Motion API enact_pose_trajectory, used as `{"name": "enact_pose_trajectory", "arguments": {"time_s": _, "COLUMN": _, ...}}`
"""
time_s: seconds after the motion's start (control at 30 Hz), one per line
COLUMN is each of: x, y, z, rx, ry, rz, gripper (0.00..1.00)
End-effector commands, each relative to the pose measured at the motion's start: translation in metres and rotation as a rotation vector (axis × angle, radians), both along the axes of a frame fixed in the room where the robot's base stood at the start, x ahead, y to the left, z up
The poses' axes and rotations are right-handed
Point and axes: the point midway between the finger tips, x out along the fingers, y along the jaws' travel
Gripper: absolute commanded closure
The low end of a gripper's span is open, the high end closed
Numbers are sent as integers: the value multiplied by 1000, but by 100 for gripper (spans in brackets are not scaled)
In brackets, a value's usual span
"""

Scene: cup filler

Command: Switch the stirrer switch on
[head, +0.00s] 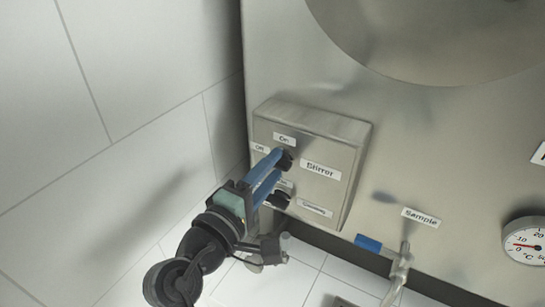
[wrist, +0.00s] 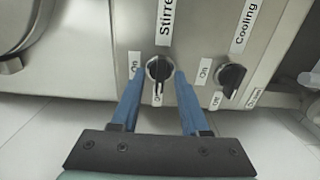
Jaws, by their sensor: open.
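The black stirrer switch (wrist: 158,68) is a round knob on the steel control box (head: 345,165), beside the "Stirrer" label. Its "On" label (wrist: 135,64) is left of it in the wrist view, and a second label, partly hidden, is just below it. My gripper (wrist: 158,77) is open, with one blue finger on each side of the stirrer switch. In the head view, my gripper (head: 278,163) reaches the box from the lower left, and its fingers partly cover the switch. I cannot tell whether the fingers touch the knob or which label it points to.
The similar black cooling switch (wrist: 230,80) is close to the right finger in the wrist view. A tiled wall (head: 130,100) stands left of the box. A sample tap (head: 402,268) and a thermometer dial (head: 526,245) are on the steel tank to the right.

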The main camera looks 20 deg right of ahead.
Motion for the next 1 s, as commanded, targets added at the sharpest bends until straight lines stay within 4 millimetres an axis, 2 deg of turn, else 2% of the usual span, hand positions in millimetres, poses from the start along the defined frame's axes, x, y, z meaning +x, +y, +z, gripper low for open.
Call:
{"name": "enact_pose_trajectory", "arguments": {"time_s": 0.37, "x": 5, "y": -6, "z": 0, "rx": 2, "ry": -1, "rz": 1, "gripper": 55}}
{"name": "enact_pose_trajectory", "arguments": {"time_s": 0.47, "x": 5, "y": -6, "z": 0, "rx": 2, "ry": -1, "rz": 1, "gripper": 69}}
{"name": "enact_pose_trajectory", "arguments": {"time_s": 0.63, "x": 5, "y": -6, "z": 0, "rx": 1, "ry": 0, "rz": 1, "gripper": 100}}
{"name": "enact_pose_trajectory", "arguments": {"time_s": 1.0, "x": 5, "y": -6, "z": -1, "rx": 5, "ry": -5, "rz": 0, "gripper": 100}}
